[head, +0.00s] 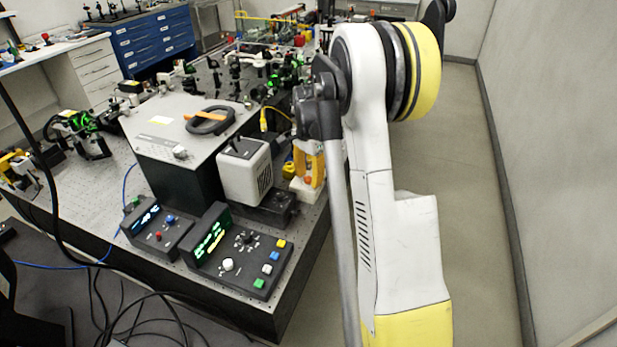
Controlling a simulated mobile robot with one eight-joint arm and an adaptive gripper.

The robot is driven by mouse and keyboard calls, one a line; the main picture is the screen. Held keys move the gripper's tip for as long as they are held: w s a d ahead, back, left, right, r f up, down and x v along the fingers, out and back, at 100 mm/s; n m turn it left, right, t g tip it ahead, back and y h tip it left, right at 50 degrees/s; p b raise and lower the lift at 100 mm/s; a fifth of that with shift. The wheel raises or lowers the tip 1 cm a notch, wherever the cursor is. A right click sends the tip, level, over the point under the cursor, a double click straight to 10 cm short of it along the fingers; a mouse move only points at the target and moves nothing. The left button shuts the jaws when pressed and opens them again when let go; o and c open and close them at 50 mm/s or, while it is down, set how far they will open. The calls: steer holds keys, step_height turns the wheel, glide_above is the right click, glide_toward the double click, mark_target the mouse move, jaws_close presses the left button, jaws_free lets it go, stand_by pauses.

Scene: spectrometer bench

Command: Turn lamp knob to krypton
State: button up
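A dark control box (238,283) with a lit green display (209,237) sits at the near edge of the bench. Its sloped face carries a small dark rotary knob (246,238) with marks around it, and a pale round knob (228,264) lower left. The labels are too small to read, so I cannot tell which knob is the lamp knob or which setting it points to. My arm (385,200) stands to the right of the box, apart from it. My gripper cannot be made out in this view.
Coloured buttons (267,269) line the box's right side. A second control box (156,230) stands to its left. A white housing (245,172) and a large grey instrument (181,140) stand behind. Cables hang at the front left. The floor (455,180) at right is clear.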

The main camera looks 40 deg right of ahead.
mark_target(308, 178)
step_height(308, 178, up, 12)
stand_by(0.6)
steer(key=s+a+r+n+t+b, duration=0.1)
steer(key=s+a+r+n+t, duration=0.25)
steer(key=a, duration=0.55)
steer(key=s+a+r+n, duration=0.2)
steer(key=s+a+n, duration=0.35)
steer(key=a, duration=0.25)
steer(key=s+a+f+n+t+b, duration=0.1)
steer(key=s+a+f+n+t, duration=0.2)
steer(key=s+a+f+n, duration=0.2)
steer(key=s+a+n, duration=0.3)
steer(key=s+a, duration=0.2)
steer(key=s, duration=0.1)
steer(key=shift+s+a+f+t, duration=0.2)
steer(key=shift+s+a+t, duration=0.15)
